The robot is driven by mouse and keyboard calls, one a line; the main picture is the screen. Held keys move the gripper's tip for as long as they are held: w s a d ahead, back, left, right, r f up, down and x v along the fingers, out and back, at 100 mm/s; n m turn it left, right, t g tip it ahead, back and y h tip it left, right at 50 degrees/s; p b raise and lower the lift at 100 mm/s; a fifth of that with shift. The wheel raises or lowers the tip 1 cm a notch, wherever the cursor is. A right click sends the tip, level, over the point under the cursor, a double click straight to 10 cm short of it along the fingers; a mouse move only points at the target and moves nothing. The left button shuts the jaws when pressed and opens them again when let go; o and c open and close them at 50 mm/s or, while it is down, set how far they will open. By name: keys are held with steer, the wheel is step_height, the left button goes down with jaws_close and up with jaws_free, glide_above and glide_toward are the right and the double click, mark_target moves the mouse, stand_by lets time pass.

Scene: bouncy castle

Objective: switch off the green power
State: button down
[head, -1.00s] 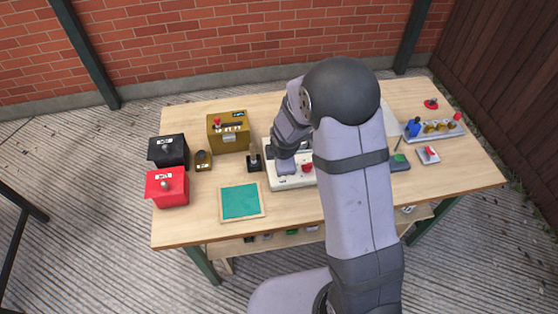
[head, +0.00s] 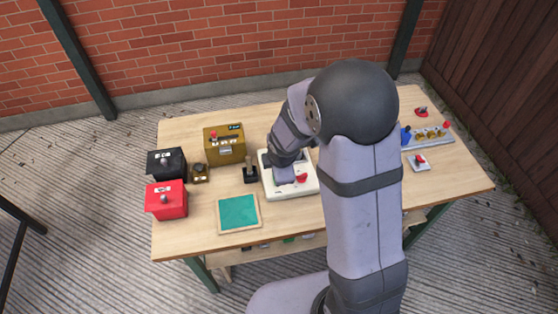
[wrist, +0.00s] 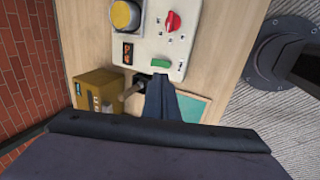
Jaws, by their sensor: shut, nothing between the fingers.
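A white control panel (wrist: 148,48) lies on the table. It carries a green rocker switch (wrist: 161,61), a red knob (wrist: 173,21), a yellow button (wrist: 125,14) and a small dark display. In the head view, the panel (head: 308,189) and red knob (head: 301,177) show beside my arm, which hides the green switch there. My gripper (wrist: 158,80) is shut and empty, its tips close to the green switch. I cannot tell whether they touch it, or which way the switch is tipped. My gripper is also over the panel in the head view (head: 285,178).
A joystick (head: 250,172), a brass-coloured box (head: 224,145), a black box (head: 166,164) and a red box (head: 167,201) stand left of the panel. A teal framed mat (head: 238,212) lies in front. More switches (head: 420,162) stand at the right.

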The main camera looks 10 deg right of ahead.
steer(key=v, duration=0.6)
steer(key=shift+s, duration=0.35)
steer(key=shift+r+p, duration=0.15)
steer(key=shift+p, duration=0.15)
steer(key=s+a+m+g+p, duration=0.2)
steer(key=s+p, duration=0.3)
steer(key=p, duration=0.5)
steer(key=w+d+n+t+b, duration=0.1)
steer(key=w+n+t, duration=0.1)
steer(key=w, duration=0.4)
steer(key=shift+d+r+t, duration=0.15)
steer(key=shift+d+t, duration=0.15)
steer(key=shift+t, duration=0.1)
steer(key=shift+w, duration=0.1)
